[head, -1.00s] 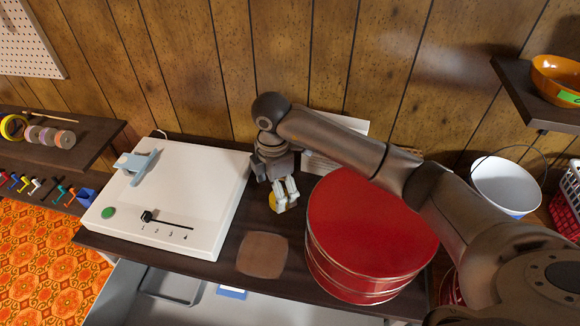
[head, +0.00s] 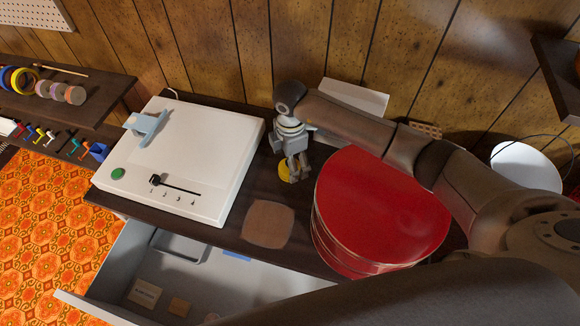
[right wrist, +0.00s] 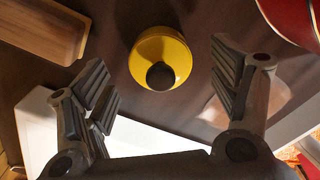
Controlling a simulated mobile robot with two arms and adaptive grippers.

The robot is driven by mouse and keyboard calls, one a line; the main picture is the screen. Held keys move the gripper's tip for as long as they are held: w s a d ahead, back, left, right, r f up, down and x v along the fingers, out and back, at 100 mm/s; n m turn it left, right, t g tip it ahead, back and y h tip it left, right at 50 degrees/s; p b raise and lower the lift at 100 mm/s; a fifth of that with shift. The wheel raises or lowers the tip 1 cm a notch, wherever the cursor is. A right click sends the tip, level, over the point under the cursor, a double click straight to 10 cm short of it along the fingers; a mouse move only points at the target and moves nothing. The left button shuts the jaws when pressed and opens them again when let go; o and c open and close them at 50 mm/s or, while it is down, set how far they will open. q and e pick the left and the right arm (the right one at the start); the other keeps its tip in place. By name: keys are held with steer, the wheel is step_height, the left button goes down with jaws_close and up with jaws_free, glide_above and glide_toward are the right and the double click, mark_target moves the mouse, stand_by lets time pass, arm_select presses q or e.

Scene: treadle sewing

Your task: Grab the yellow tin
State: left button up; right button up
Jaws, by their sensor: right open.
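The yellow tin (right wrist: 172,48) is round with a dark knob on top and stands on the dark tabletop. In the right wrist view it lies between and just beyond the two spread fingers of my right gripper (right wrist: 158,95), with a gap on each side. In the head view only part of the yellow tin (head: 284,172) shows, under my right gripper (head: 293,172), which points down at it. My right gripper is open and empty. My left gripper is not in view.
A white machine with a slider (head: 200,150) stands left of the tin. A large red round tin (head: 375,215) stands close on the right. A brown patch (head: 268,224) lies in front. An open drawer (head: 215,290) is below the front edge. A wooden tray (right wrist: 40,25) shows in the wrist view.

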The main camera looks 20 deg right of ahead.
steer(key=shift+a+f, duration=0.1)
steer(key=shift+f, duration=1.3)
steer(key=c, duration=1.2)
steer(key=shift+r, duration=0.1)
